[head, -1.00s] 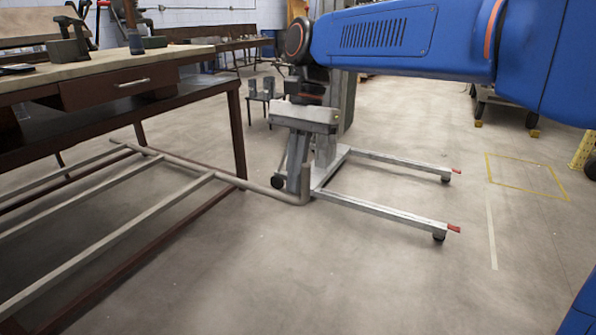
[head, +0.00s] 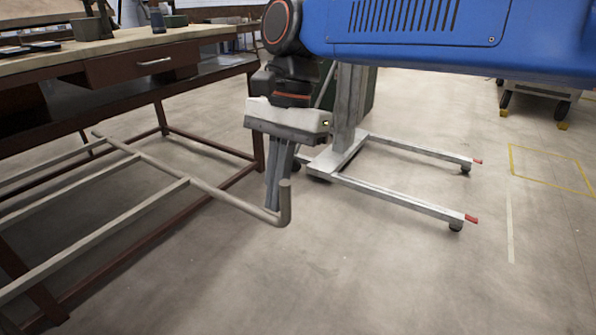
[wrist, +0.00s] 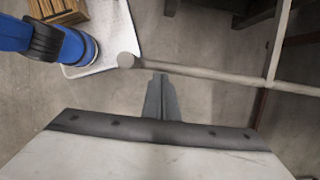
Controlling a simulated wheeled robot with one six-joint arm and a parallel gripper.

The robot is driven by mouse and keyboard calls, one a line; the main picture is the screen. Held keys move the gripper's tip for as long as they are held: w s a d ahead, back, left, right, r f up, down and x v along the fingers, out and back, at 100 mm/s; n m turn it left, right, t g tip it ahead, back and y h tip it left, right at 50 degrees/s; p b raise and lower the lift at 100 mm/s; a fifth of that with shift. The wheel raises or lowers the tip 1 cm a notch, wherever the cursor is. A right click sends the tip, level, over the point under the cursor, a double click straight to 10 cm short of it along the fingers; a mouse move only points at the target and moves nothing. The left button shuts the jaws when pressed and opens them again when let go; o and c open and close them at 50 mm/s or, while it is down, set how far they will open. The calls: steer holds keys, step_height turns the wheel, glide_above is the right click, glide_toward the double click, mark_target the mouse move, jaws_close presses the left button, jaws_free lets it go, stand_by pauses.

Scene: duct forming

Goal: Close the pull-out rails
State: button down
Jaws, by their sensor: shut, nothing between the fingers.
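The pull-out rails (head: 95,220) are several pale bars under the workbench (head: 210,80), running from lower left towards the bench's far end. A round cross pipe (head: 235,200) joins their ends and sticks out past the bench's side. Its outer end turns up as a short post (head: 286,205). My gripper (head: 273,205) points down, shut and empty, just left of and behind the post. In the wrist view the finger tips (wrist: 159,78) lie close to the cross pipe (wrist: 210,75), beside the post's round top (wrist: 127,60). I cannot tell whether they touch.
A grey wheeled stand with two low legs (head: 400,195) is behind my gripper. The bench's brown end stretcher (head: 210,146) runs beyond the cross pipe. The floor in the front middle is clear. Yellow floor marking (head: 550,168) is at right.

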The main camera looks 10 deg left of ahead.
steer(key=s+a, duration=0.4)
steer(key=s, duration=0.7)
steer(key=s+a, duration=0.5)
steer(key=s, duration=0.7)
steer(key=s+a, duration=0.5)
steer(key=s, duration=0.7)
steer(key=shift+a, duration=0.25)
steer(key=shift+w, duration=0.1)
steer(key=w+d+r, duration=0.2)
steer(key=w+r, duration=0.4)
steer(key=r, duration=0.4)
steer(key=shift+w+d+r, duration=0.15)
steer(key=shift+d+r, duration=0.2)
steer(key=shift+w, duration=0.1)
